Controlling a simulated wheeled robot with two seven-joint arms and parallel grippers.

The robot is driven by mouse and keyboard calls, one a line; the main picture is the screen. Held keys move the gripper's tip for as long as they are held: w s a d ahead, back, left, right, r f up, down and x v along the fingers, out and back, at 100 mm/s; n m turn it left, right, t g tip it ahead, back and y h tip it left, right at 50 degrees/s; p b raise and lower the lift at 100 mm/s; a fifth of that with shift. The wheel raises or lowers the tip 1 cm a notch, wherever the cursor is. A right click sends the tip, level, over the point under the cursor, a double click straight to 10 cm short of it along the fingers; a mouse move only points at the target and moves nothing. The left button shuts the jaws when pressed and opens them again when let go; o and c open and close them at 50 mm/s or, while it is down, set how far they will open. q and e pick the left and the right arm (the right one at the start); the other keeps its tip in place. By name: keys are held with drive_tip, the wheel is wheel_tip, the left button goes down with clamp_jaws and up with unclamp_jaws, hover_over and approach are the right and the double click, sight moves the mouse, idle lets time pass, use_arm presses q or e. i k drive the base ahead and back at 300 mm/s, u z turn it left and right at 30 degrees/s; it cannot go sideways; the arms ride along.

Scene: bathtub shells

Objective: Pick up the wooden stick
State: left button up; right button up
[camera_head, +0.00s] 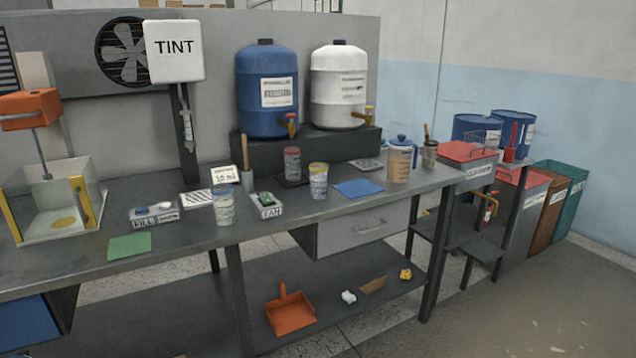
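A thin light-brown wooden stick (244,155) stands upright on the grey workbench, left of the middle of the head view. Its lower end is in a small grey holder (247,181), so that end is hidden. Another brownish handle or stick (426,131) sticks up out of a jar (429,153) at the bench's right end; its material is too small to tell. Neither of my grippers shows in the head view.
The workbench (170,243) carries several cups, a blue sheet (358,188), a green sheet (129,245) and a measuring jug (400,160). A small label card (224,174) stands left of the stick. Blue and white drums stand behind on a dark riser (330,146).

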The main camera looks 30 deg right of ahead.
sight(244, 136)
drive_tip(key=z, duration=0.45)
drive_tip(key=i, duration=1.35)
drive_tip(key=z, duration=1)
drive_tip(key=k, duration=1.2)
drive_tip(key=z, duration=1.25)
drive_tip(key=i, duration=1.05)
drive_tip(key=u, duration=0.7)
drive_tip(key=i, duration=1.25)
drive_tip(key=u, duration=1.65)
drive_tip(key=i, duration=0.35)
drive_tip(key=u, duration=0.35)
drive_tip(key=k, duration=0.15)
